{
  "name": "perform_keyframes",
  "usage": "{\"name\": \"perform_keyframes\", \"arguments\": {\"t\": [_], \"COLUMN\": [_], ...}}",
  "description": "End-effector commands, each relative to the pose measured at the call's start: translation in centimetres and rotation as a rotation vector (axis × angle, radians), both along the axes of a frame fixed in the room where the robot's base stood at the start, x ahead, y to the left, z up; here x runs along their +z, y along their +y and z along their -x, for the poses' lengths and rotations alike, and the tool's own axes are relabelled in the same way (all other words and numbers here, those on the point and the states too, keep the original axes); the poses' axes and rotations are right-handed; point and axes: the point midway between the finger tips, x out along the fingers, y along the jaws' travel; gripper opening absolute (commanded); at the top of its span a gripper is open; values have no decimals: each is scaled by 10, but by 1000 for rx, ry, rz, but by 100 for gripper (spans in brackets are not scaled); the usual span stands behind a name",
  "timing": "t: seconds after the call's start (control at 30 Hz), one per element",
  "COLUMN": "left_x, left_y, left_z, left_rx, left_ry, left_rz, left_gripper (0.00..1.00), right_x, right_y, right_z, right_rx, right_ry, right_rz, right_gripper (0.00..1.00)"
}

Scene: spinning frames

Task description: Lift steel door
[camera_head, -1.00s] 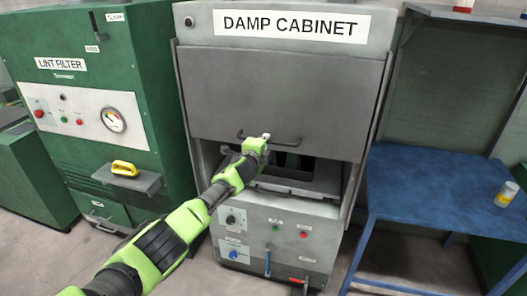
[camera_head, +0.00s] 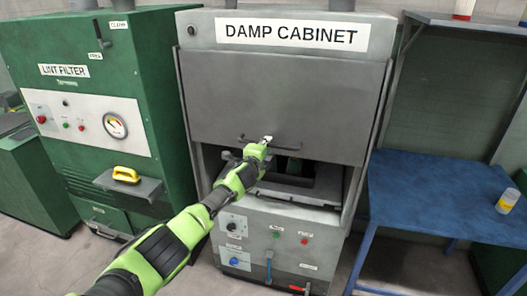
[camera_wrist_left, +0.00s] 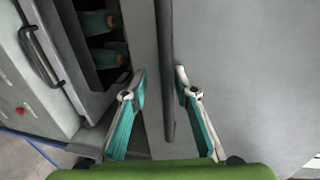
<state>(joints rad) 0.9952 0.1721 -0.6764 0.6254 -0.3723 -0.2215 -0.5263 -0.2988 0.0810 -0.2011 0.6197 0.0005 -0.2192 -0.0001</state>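The steel door (camera_head: 280,100) is a flat grey panel on the front of the damp cabinet. Its lower edge stands above a dark opening (camera_head: 290,167), so the door is partly raised. A dark bar handle (camera_head: 287,147) runs along the door's lower part. My left gripper (camera_head: 265,142) is at this handle and hides part of it. In the left wrist view, the handle (camera_wrist_left: 166,60) passes between the two fingers of the left gripper (camera_wrist_left: 160,75). The fingers are apart, with a gap visible beside the bar. My right gripper is not in view.
The damp cabinet's control panel (camera_head: 285,236) has buttons and knobs below the opening. A green lint filter machine (camera_head: 75,100) stands at left, with a yellow-handled item (camera_head: 126,174) on its shelf. A blue table (camera_head: 430,200) at right holds a small jar (camera_head: 507,201).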

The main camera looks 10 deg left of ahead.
Motion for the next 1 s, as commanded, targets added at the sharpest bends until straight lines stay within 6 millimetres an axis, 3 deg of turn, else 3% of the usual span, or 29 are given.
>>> {"name": "perform_keyframes", "arguments": {"t": [0.37, 1.0], "left_x": [5, 17], "left_y": [3, 4], "left_z": [22, 95], "left_rx": [2, 0], "left_ry": [-3, 3], "left_rz": [-1, 0], "left_gripper": [27, 27], "right_x": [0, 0], "right_y": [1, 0], "right_z": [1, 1], "right_rx": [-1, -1], "right_ry": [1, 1], "right_rz": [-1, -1], "right_gripper": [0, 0]}}
